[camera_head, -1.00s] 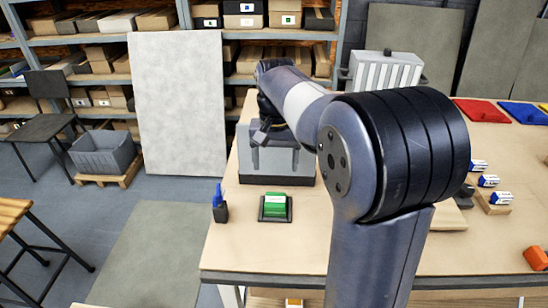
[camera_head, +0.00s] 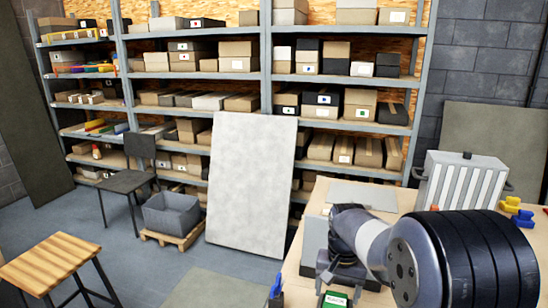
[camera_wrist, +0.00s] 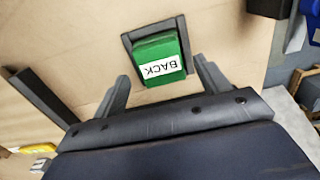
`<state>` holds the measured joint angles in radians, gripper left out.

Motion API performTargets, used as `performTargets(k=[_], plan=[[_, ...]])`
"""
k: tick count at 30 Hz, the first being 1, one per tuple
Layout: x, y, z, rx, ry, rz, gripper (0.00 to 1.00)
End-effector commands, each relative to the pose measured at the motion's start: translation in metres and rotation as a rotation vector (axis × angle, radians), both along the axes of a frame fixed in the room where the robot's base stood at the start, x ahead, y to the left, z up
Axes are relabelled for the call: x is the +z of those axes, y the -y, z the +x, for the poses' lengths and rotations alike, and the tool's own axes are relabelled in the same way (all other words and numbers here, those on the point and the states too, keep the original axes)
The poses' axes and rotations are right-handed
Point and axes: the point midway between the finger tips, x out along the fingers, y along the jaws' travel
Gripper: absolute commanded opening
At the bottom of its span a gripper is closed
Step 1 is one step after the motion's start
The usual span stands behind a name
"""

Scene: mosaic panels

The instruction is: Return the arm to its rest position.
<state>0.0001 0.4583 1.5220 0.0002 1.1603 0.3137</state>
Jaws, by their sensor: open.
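My arm reaches over the workbench (camera_head: 297,288) at the lower right of the head view. My gripper (camera_head: 345,275) is at the arm's far end, partly hidden by the wrist. In the wrist view my gripper (camera_wrist: 161,70) is open, its two fingers apart with nothing held between them. A green block (camera_wrist: 160,52) with a white BACK label sits in a dark holder (camera_wrist: 128,42), beyond the fingertips. The green block (camera_head: 335,299) also shows at the bottom edge of the head view, below the gripper.
A grey box (camera_head: 314,240) stands beside the wrist, and a white ribbed case (camera_head: 462,184) is behind the arm. A pale panel (camera_head: 250,185) leans on the shelves. A stool (camera_head: 50,268), a chair (camera_head: 128,180) and a grey bin (camera_head: 172,213) stand left. Floor between them is open.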

Motion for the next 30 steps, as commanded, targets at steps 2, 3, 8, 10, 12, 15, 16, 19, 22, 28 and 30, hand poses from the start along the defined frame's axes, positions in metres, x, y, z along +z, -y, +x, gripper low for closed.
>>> performTargets(k=[2,3,8,10,12,15,16,19,22,28,30], plan=[[0.006,0.0,0.001,0.0,0.001,0.0,0.72],[0.008,0.0,0.001,0.0,0.001,0.0,0.72],[0.011,0.0,0.0,0.0,-0.001,0.0,0.72],[0.011,0.0,0.0,0.0,-0.001,0.0,0.72],[0.012,0.0,0.0,0.0,-0.001,0.0,0.72],[0.011,0.0,0.0,0.0,-0.001,0.0,0.72],[0.01,0.0,0.0,0.0,-0.001,0.0,0.72],[0.005,0.0,0.0,0.0,-0.002,0.0,0.72],[-0.008,0.0,-0.001,0.0,-0.005,0.0,0.72],[-0.001,0.0,0.001,0.0,0.005,0.0,0.72],[0.013,0.0,0.001,0.0,0.006,0.0,0.72]])
